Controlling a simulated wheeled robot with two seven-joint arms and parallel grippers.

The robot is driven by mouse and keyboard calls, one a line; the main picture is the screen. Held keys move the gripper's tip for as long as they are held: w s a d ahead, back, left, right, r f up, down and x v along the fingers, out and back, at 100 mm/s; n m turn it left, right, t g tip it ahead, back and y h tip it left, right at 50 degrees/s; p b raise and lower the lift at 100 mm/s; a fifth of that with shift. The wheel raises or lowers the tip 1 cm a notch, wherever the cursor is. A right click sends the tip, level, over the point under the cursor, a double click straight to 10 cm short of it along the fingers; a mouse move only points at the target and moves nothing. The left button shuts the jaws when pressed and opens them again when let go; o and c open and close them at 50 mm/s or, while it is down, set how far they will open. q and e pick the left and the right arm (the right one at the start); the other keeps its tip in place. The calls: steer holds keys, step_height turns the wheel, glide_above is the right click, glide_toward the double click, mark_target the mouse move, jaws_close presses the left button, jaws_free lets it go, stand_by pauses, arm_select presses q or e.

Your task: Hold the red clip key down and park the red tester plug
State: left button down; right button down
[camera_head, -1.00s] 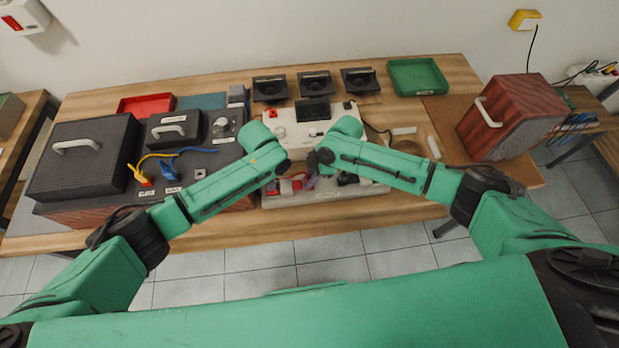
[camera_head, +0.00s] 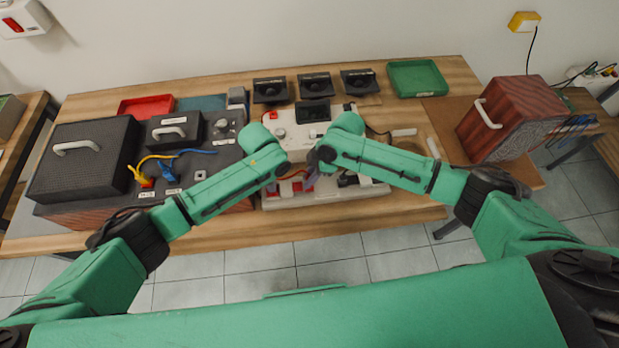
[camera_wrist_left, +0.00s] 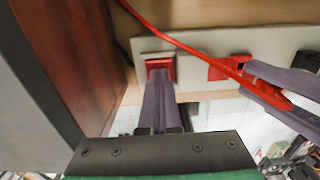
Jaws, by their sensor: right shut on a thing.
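In the left wrist view a red clip key (camera_wrist_left: 160,65) sits in a pale square frame on the unit's front. My left gripper (camera_wrist_left: 160,80) is shut, with its purple fingertips against this key; how far the key is pressed cannot be told. My right gripper (camera_wrist_left: 252,76) comes in from the right, shut on the red tester plug (camera_wrist_left: 272,95). The plug's red lead (camera_wrist_left: 185,45) runs to the upper left. A red patch (camera_wrist_left: 226,68) on the pale strip lies at the right fingertips; contact is unclear. In the head view the arms hide most of this, though the right fingers (camera_head: 310,180) show.
The pale tester unit (camera_head: 325,203) stands at the front middle of the table. A dark amplifier (camera_head: 85,155) with yellow and blue leads is at left. Red (camera_head: 146,105) and green (camera_head: 417,78) trays lie behind. A wooden speaker (camera_head: 512,117) stands at right.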

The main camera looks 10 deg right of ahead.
steer(key=shift+r, duration=1.35)
arm_select(q)
steer(key=shift+r, duration=3)
